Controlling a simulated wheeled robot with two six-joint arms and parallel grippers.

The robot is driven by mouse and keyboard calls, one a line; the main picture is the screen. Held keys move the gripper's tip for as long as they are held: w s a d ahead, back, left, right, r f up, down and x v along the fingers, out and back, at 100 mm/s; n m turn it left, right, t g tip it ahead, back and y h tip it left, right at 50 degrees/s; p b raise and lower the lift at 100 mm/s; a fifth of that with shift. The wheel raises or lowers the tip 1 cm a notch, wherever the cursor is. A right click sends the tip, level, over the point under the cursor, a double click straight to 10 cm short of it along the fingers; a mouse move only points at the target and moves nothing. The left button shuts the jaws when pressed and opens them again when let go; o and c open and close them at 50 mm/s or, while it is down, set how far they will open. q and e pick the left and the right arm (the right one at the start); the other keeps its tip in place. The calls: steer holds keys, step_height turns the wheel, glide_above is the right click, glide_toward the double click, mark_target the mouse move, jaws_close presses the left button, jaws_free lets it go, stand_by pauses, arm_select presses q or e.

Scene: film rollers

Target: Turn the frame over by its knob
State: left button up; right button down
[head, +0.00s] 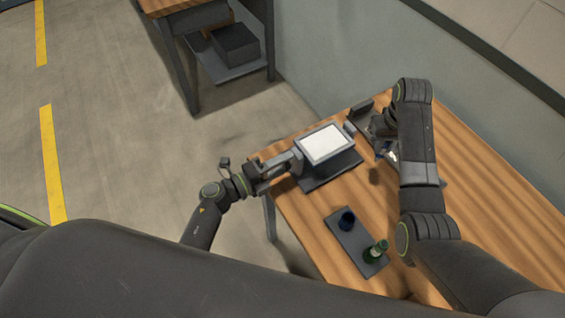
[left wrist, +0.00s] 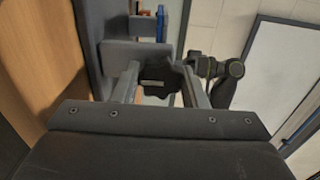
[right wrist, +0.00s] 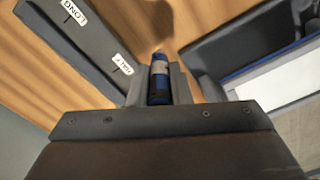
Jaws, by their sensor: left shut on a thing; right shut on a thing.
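The frame (head: 325,145) has a white panel in a grey border and stands over a dark base on the wooden table. Its black knob (left wrist: 157,82) is between the fingers of my left gripper (left wrist: 160,88) in the left wrist view. My left gripper (head: 296,160) is at the frame's left side and shut on the knob. My right gripper (right wrist: 160,88) is shut on a blue cylinder (right wrist: 160,75) with a grey band. In the head view my right arm partly hides this gripper, beyond the frame's right side. The frame's white panel edge (right wrist: 275,85) shows at right in the right wrist view.
A dark labelled holder (right wrist: 85,45) lies near my right gripper. Bare wood (head: 310,225) shows between frame and tray.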

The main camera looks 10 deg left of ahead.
arm_select(q)
steer(key=o, duration=1)
steer(key=v, duration=1.2)
